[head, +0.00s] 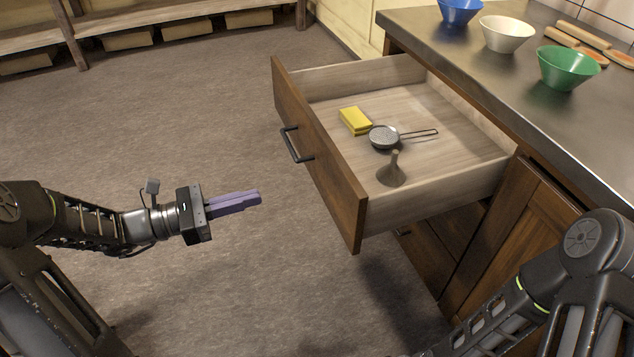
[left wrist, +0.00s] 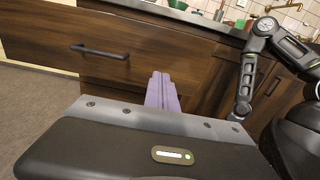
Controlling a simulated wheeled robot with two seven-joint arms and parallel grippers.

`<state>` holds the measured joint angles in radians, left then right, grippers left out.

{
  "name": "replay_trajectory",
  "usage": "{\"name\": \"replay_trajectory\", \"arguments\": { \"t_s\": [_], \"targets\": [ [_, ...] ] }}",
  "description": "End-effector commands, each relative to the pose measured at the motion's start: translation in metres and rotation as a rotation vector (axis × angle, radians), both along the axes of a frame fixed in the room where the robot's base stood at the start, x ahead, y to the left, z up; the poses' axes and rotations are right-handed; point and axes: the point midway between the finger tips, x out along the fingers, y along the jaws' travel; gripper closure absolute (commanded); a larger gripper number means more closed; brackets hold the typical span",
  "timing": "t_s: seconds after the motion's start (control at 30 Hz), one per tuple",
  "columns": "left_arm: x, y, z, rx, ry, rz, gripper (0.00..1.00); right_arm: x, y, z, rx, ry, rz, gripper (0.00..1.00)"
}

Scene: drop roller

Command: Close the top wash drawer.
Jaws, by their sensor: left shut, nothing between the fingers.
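The top wash drawer (head: 317,165) is pulled well out of the counter cabinet. It has a brown wooden front with a dark bar handle (head: 296,146). Its front and handle also show in the left wrist view (left wrist: 150,48). Inside lie a yellow sponge (head: 355,120), a small strainer with a handle (head: 384,136) and a grey funnel (head: 391,172). My left gripper (head: 258,196) has purple fingers, is shut and empty, and stands apart from the drawer front, to its left in the head view. My right arm comes in at the lower right; its gripper is out of the picture.
The dark countertop (head: 480,62) carries a blue bowl (head: 460,10), a white bowl (head: 507,33) and a green bowl (head: 567,66). Wooden-handled tools lie behind them. A closed cabinet door (head: 522,240) is below. The floor left of the drawer is clear; a wooden shelf stands at the back left.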

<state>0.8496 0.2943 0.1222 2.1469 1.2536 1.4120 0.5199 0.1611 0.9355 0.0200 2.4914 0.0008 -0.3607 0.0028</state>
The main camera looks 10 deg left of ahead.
Motion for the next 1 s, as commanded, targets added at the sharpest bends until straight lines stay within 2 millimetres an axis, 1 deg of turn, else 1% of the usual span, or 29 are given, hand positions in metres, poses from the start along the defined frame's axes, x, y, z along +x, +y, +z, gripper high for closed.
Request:
{"name": "replay_trajectory", "arguments": {
  "t_s": [0.23,0.37,0.63,1.0],
  "targets": [
    [0.001,-0.002,0.0,0.003,-0.001,-0.002,1.0,0.0,0.0,-0.001,0.0,0.001,0.0,0.04],
    [0.003,-0.006,-0.001,0.002,0.0,-0.004,1.0,0.0,0.0,-0.002,0.0,0.001,0.0,0.04],
    [0.013,-0.024,-0.001,0.005,-0.002,-0.008,1.0,0.001,-0.001,-0.006,-0.002,-0.001,-0.003,0.04],
    [0.056,-0.09,-0.003,0.003,-0.001,-0.006,1.0,0.006,-0.006,-0.025,-0.009,-0.009,-0.014,0.04]
  ]
}}
